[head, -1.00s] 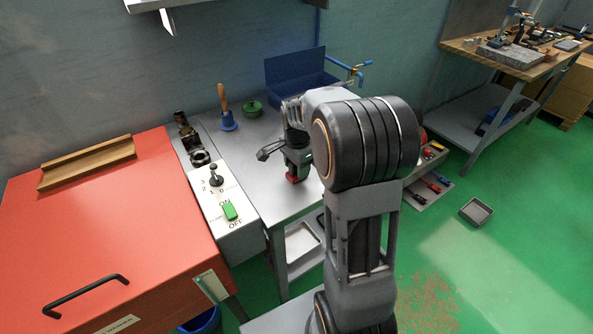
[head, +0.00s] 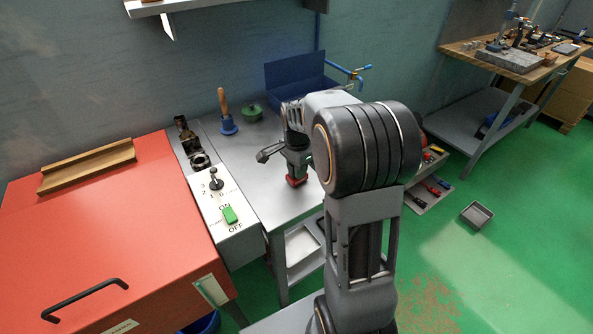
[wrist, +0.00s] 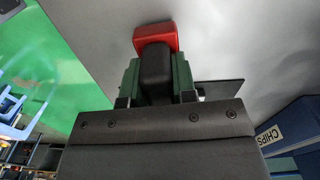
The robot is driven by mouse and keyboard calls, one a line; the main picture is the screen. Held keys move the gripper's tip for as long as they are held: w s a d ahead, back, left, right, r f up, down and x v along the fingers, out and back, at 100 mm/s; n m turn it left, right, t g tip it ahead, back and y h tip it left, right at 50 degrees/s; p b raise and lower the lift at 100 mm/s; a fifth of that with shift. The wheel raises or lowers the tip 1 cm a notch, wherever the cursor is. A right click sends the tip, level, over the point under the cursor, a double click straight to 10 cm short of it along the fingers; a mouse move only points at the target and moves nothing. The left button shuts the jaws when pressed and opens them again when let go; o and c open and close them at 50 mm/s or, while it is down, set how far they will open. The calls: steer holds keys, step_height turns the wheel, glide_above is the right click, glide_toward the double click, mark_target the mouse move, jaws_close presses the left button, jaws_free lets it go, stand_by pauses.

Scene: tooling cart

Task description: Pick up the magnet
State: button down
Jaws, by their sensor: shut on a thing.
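The magnet (head: 297,181) is a small red block low on the grey cart top, under my gripper in the head view. In the wrist view the magnet (wrist: 155,36) shows as a red end with a dark body running back between the green-sided fingers. My gripper (head: 297,163) points down and is shut on it. In the wrist view my gripper (wrist: 156,85) has a finger on each side of the dark part. I cannot tell whether the magnet touches the top.
A blue-bodied bell (head: 228,124) with a wooden handle and a green round tin (head: 253,112) stand behind left. A blue open box (head: 298,92) is at the back. A white switch panel (head: 223,210) and red lid (head: 110,230) lie left.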

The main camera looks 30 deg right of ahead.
step_height(320, 180, up, 2)
steer(key=shift+r, duration=0.2)
steer(key=s+d+r, duration=0.2)
steer(key=s+r, duration=0.3)
steer(key=s, duration=0.1)
steer(key=s+d+r, duration=0.3)
steer(key=s+r, duration=0.2)
steer(key=s, duration=0.2)
steer(key=shift+d, duration=0.35)
